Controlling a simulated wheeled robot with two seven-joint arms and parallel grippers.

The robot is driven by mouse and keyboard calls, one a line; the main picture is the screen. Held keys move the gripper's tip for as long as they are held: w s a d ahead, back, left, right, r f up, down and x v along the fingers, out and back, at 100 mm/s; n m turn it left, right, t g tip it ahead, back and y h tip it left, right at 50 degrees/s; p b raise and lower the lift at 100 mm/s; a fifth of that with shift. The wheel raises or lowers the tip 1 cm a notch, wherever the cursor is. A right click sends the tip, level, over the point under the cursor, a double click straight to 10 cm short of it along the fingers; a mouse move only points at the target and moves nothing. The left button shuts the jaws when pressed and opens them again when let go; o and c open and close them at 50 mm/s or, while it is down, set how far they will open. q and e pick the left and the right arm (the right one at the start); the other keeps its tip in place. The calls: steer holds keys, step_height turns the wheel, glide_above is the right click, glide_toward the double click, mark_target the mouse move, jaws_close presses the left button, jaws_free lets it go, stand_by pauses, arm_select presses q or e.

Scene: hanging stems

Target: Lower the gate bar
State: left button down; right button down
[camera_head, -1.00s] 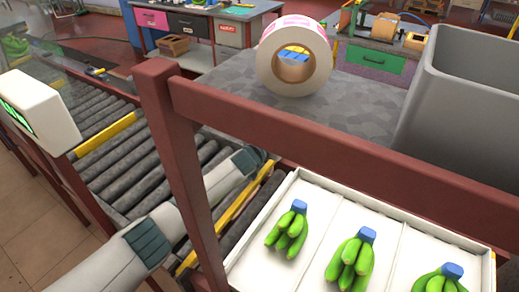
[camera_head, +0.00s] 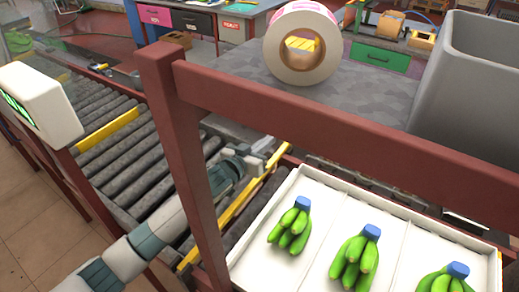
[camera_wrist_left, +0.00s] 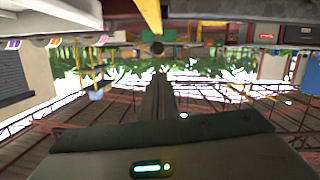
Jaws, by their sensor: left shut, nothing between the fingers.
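A yellow bar (camera_head: 236,206) runs diagonally along the near side of the roller conveyor, behind the red-brown post; I cannot tell for sure that it is the gate bar. My left gripper (camera_head: 268,152) is beside the bar's far end, and I cannot tell if they touch. In the left wrist view, its dark fingers (camera_wrist_left: 157,98) are together with nothing between them. A yellow bar (camera_wrist_left: 149,14) also shows at the top of that view, with a dark round end just beyond the fingertips. My right gripper is not in view.
A red-brown frame (camera_head: 330,128) with a post crosses the front. A white tray (camera_head: 237,278) holds green banana bunches (camera_head: 292,230). A tape roll (camera_head: 276,52) and a grey bin (camera_head: 455,100) stand behind. Another yellow bar (camera_head: 108,130) lies on the conveyor's far side.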

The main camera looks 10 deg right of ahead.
arm_select(q)
steer(key=shift+b+v, duration=0.35)
steer(key=shift+v, duration=1.75)
steer(key=shift+s+r, duration=0.1)
